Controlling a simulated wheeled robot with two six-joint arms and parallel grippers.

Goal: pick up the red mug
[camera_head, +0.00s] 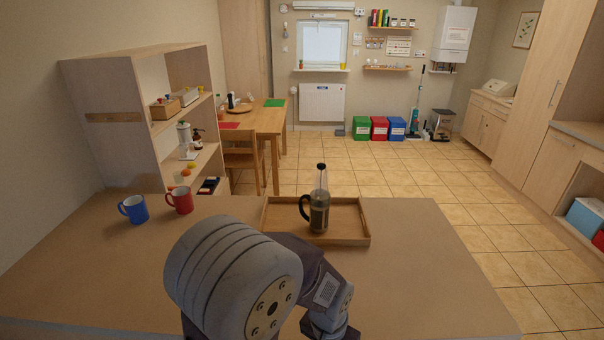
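The red mug (180,200) stands upright at the far left part of the wooden counter (420,270), close to its back edge. Its handle points left, toward the blue mug (134,209) beside it. A narrow gap separates the red mug's body from the blue mug. One of my arms rises from the bottom middle, to the right of the red mug and nearer to me. Its fingertips do not show, and no other gripper is visible. Nothing is touching the red mug.
A wooden tray (352,239) holding a French press (319,203) lies right of the mugs, behind my arm. A wooden shelf unit (125,130) stands behind the mugs at the left. The counter is clear in front of the mugs and at the right.

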